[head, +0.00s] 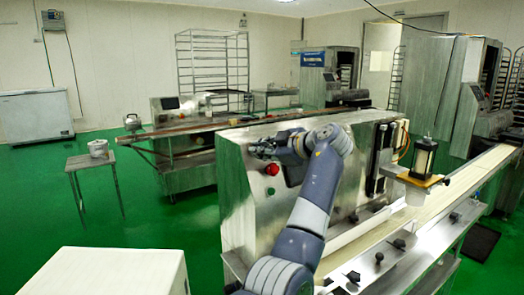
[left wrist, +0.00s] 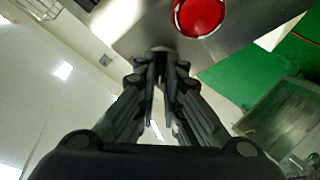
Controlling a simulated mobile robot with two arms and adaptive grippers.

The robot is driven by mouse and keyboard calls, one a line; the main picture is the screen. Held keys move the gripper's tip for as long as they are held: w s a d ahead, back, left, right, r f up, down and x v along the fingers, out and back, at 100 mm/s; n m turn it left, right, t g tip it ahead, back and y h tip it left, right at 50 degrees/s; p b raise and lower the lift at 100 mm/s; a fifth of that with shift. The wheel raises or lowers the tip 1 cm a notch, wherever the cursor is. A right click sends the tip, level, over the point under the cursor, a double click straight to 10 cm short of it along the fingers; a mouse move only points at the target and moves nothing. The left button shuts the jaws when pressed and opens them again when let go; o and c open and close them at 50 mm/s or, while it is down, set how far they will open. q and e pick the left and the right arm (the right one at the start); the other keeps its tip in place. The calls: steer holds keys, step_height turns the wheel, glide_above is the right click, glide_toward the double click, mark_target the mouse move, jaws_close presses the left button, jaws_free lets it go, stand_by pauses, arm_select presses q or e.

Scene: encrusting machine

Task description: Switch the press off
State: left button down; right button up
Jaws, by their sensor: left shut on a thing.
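The press (head: 237,190) is a steel machine with an upright panel facing me. A red round button (head: 272,169) stands out on this panel, and it shows large at the top of the left wrist view (left wrist: 200,14). My left gripper (head: 258,148) is at the panel, just above and left of the red button, apart from it. In the left wrist view its fingers (left wrist: 161,62) are closed together on a small dark switch (left wrist: 160,49) at the panel. The fingers hide most of this switch, so its setting cannot be told. My right gripper is not in view.
A conveyor belt (head: 455,196) runs along the press's right side. A white box (head: 110,272) is close in front at lower left. A small stool with a pot (head: 98,148) stands at left, with open green floor around it. Other steel machines stand behind.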

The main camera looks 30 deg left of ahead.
arm_select(q)
steer(key=c, duration=1.7)
jaws_free()
steer(key=shift+a+f, duration=0.1)
steer(key=shift+f, duration=0.05)
steer(key=v, duration=1.2)
